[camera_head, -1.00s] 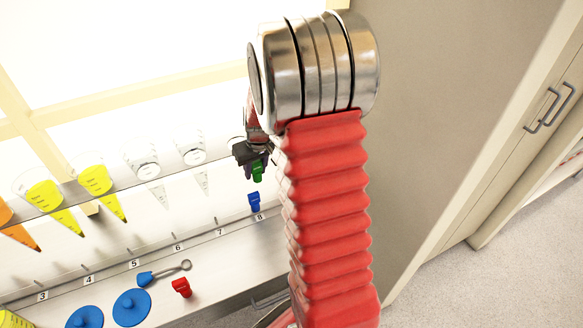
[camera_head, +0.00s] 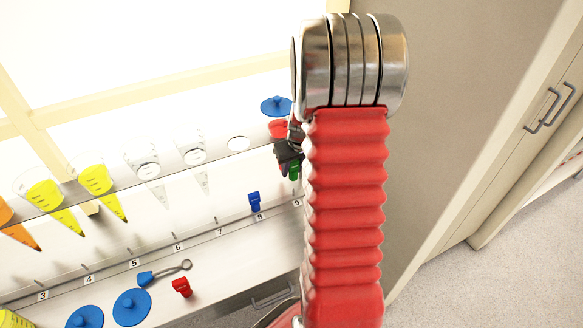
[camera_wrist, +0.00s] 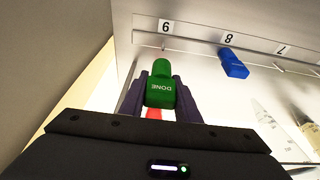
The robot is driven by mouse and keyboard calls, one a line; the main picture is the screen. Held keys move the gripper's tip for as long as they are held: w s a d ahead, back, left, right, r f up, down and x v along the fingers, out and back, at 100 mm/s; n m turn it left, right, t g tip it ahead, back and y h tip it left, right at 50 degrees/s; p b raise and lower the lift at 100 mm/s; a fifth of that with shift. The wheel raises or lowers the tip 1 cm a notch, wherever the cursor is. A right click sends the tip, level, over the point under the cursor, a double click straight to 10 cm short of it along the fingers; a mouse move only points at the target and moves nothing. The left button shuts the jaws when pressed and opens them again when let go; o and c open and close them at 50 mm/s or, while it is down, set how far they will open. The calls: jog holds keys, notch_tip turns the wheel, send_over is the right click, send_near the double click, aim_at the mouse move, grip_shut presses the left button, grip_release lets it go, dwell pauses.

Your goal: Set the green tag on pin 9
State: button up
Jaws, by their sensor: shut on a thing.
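The green tag (camera_wrist: 160,84), marked DONE, is held between the two fingers of my gripper (camera_wrist: 160,97) in the wrist view. In the head view the green tag (camera_head: 294,171) shows below my gripper (camera_head: 287,158), partly hidden by my arm. Pin 9 (camera_wrist: 163,48) is a short thin pin under the label 9 (camera_wrist: 166,27), just beyond the tag's top end in the wrist view. I cannot tell whether the tag touches it. The label 9 (camera_head: 297,203) also shows in the head view, beside my arm.
A blue tag (camera_head: 255,201) hangs at pin 8. Cones stand in the shelf (camera_head: 70,190) at left. A cabinet side (camera_head: 440,110) rises at right.

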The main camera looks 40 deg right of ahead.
aim_at(292, 177)
jog(key=shift+f, duration=2.1)
jog(key=shift+f, duration=1.95)
dwell(0.7)
jog(key=o, duration=1.1)
jog(key=shift+s, duration=0.1)
jog(key=shift+v, duration=6.85)
